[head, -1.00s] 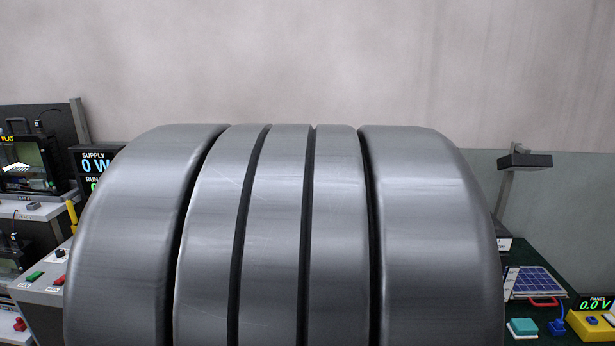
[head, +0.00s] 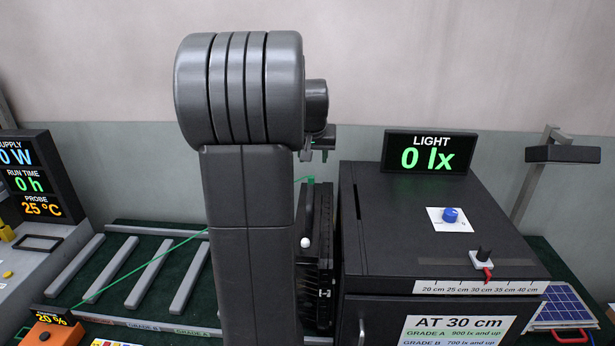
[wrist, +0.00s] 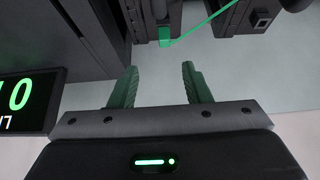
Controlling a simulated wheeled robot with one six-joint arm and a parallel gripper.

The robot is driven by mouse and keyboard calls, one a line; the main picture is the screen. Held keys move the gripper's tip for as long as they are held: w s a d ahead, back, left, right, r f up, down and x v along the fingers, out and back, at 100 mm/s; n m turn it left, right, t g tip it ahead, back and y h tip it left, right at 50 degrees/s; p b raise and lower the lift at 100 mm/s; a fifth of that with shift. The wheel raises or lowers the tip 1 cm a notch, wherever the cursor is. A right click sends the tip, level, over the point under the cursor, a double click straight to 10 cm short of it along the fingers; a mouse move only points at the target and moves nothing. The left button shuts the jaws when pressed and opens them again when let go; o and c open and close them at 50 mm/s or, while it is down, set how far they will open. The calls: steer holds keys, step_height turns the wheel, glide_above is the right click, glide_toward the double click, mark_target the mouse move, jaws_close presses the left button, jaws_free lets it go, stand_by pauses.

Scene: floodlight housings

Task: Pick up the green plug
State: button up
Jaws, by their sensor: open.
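The green plug (wrist: 164,40) shows in the wrist view as a small green block beyond my fingertips, on or against a dark fixture. A green cable (wrist: 205,22) runs off from it to the upper right. In the head view the plug (head: 310,180) is a small green spot behind my arm, with the cable (head: 150,262) running down to the left. My gripper (wrist: 158,75) is open and empty, its two green fingers apart. The plug lies ahead of the gap, apart from the fingers. In the head view my gripper is mostly hidden behind my arm.
A black box (head: 440,240) with a light display (head: 430,153) reading 0 lx stands right of my arm. A dark ribbed housing (head: 318,260) stands beside it. Grey rails (head: 150,274) lie on the left. A solar panel (head: 566,306) lies at the far right.

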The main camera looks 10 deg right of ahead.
mark_target(311, 176)
steer(key=p+x, duration=0.1)
steer(key=x, duration=0.6)
steer(key=shift+f, duration=0.1)
steer(key=x, duration=0.1)
steer(key=p+x, duration=0.2)
steer(key=x, duration=0.1)
steer(key=shift+w+a, duration=0.35)
steer(key=shift+w+d+f, duration=0.1)
steer(key=shift+w+f, duration=0.1)
steer(key=shift+f, duration=0.25)
jaws_close()
